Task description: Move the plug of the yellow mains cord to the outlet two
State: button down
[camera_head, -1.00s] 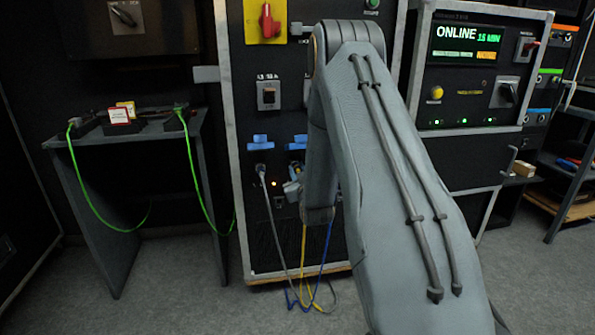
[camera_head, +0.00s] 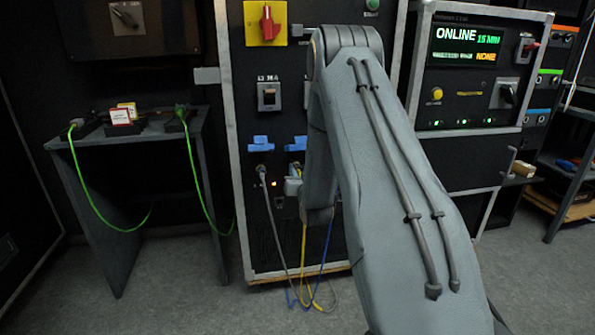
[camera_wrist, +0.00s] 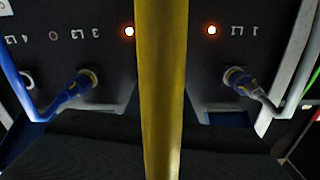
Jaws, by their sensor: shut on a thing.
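The yellow mains cord (camera_wrist: 160,90) runs straight down the middle of the wrist view, very close to the camera. It hides the panel between the two lit lamps, and its plug's tip cannot be made out. In the head view the yellow cord (camera_head: 303,245) hangs below my gripper to the floor. My gripper (camera_head: 292,186), mostly hidden behind my arm, is shut on the yellow cord's plug at the outlet row. Outlet two cannot be seen. A blue-cord plug (camera_wrist: 70,91) sits in the outlet by label 3; a grey-cord plug (camera_wrist: 248,86) sits in the one by label 1.
Orange lamps glow at left (camera_wrist: 129,31) and right (camera_wrist: 212,30) of the yellow cord. Grey and blue cords (camera_head: 325,250) hang close by and loop on the floor. A side table (camera_head: 125,137) with green cords stands left. The floor between is clear.

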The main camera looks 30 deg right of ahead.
jog(key=shift+w+r, duration=0.1)
jog(key=shift+r, duration=0.05)
jog(key=c, duration=1.4)
grip_release()
jog(key=shift+a, duration=0.1)
jog(key=shift+c, duration=0.2)
jog(key=shift+d, duration=0.25)
jog(key=shift+a, duration=0.15)
jog(key=shift+p+v, duration=1.1)
jog(key=shift+v, duration=1.5)
